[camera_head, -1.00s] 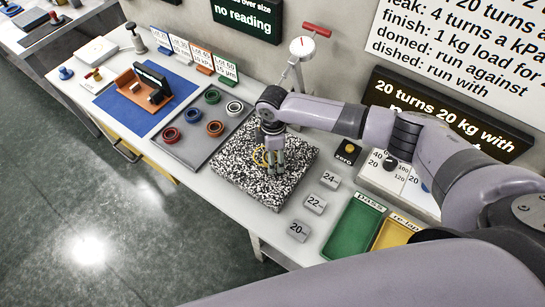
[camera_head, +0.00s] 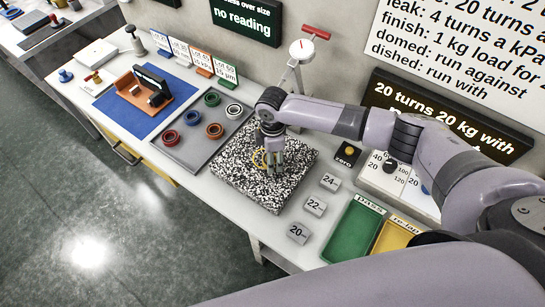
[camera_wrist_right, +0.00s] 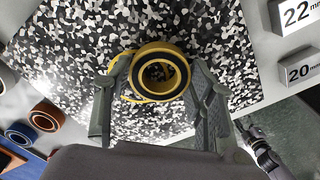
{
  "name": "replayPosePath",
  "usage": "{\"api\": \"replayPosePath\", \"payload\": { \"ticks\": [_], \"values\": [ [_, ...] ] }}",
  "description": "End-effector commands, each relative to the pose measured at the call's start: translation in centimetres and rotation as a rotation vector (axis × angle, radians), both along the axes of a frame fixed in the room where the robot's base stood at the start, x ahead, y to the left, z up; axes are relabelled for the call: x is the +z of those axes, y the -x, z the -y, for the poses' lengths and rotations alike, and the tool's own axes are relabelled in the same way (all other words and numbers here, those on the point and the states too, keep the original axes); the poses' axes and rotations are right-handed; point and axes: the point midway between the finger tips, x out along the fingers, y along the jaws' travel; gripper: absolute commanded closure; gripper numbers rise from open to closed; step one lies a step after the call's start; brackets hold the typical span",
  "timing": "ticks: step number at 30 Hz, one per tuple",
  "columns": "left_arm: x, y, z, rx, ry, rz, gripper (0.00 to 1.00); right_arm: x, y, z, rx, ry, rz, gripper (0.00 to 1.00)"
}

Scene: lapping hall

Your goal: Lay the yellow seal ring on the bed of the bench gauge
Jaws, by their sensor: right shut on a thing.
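The yellow seal ring (camera_wrist_right: 158,70) has a dark inner band and sits between the fingers of my right gripper (camera_wrist_right: 160,100), which is shut on it. A thin yellow curve shows beside and below the ring in the right wrist view; I cannot tell if it is a mark on the bed. In the head view my right gripper (camera_head: 275,164) points down over the black-and-white speckled bed (camera_head: 235,172) of the bench gauge. The gauge's white dial (camera_head: 302,49) stands behind it. I cannot tell whether the ring touches the bed.
A grey tray (camera_head: 190,157) with several coloured rings lies left of the bed. Number blocks (camera_head: 314,206), a green tray (camera_head: 352,232) and a yellow tray (camera_head: 393,238) lie to the right. A blue mat (camera_head: 125,118) with an orange holder is farther left.

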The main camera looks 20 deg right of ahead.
Motion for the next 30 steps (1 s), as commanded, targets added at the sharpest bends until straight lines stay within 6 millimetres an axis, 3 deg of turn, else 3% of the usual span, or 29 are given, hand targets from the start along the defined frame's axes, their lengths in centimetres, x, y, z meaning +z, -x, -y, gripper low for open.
{"api": "replayPosePath", "payload": {
  "ticks": [8, 21, 30],
  "values": [
    [-0.9, 0.0, 0.0, 0.000, 0.000, 0.000, 0.60, 4.2, -0.2, 0.0, 0.001, -0.003, 0.006, 0.83],
    [-3.1, 0.0, 0.0, 0.000, 0.000, 0.000, 0.60, 15.7, -0.2, 0.0, 0.001, -0.001, 0.006, 0.83],
    [-3.6, 0.0, 0.0, 0.000, 0.000, 0.000, 0.60, 19.4, -0.1, 0.0, 0.000, -0.001, 0.003, 0.83]
  ]
}}
